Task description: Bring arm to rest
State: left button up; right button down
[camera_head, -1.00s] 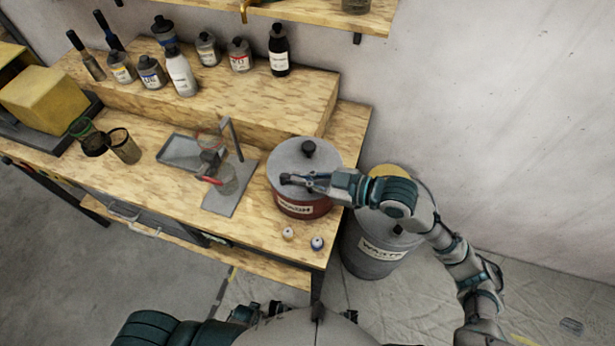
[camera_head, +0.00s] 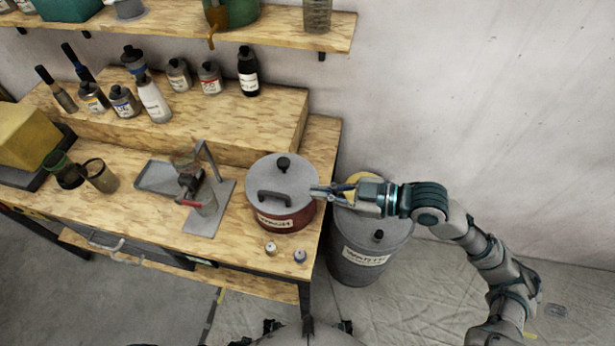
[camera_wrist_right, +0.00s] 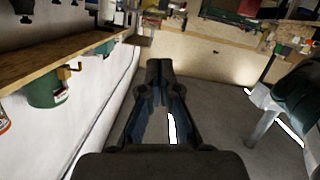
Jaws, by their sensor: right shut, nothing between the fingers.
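My right arm comes in from the right in the head view, and its gripper (camera_head: 322,191) points left at the right edge of the red wash pot (camera_head: 285,219). The gripper is shut and empty. I cannot tell whether it is above the pot's rim or just beside it. In the right wrist view the two fingers (camera_wrist_right: 159,68) meet at their tips with nothing between them. The pot has a grey lid (camera_head: 292,178) with a dark handle and a black knob. My left gripper is not in view.
A grey waste bin (camera_head: 362,262) stands on the floor under my right forearm. The workbench (camera_head: 150,218) holds a metal stand (camera_head: 203,218), two small capped vials (camera_head: 285,252), cups and several bottles. A shelf (camera_head: 280,27) runs above.

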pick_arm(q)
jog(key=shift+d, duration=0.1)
pick_arm(e)
jog(key=shift+d, duration=0.2)
jog(key=d+f+m+t+h, duration=0.2)
jog(key=d+f+m+h, duration=0.15)
jog(key=f, duration=0.75)
jog(key=d+f+m+t+h, duration=0.1)
jog(key=d+f+m+h, duration=0.3)
jog(key=f, duration=0.8)
jog(key=s+d+f+m+g+h, duration=0.4)
jog(key=s+d+f+m+h, duration=0.45)
jog(key=s+f, duration=0.7)
notch_tip(320, 180, down, 18)
jog(key=d+y, duration=0.1)
jog(key=d, duration=0.1)
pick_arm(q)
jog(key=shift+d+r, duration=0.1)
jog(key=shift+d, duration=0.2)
pick_arm(e)
jog(key=s+d+f, duration=0.1)
jog(key=s+f, duration=0.4)
jog(key=f, duration=0.4)
jog(key=s+f+g, duration=0.1)
jog(key=s+f, duration=0.4)
jog(key=f, duration=0.4)
jog(key=shift+s+d+g, duration=0.2)
jog(key=shift+d+g, duration=0.1)
jog(key=shift+d, duration=0.1)
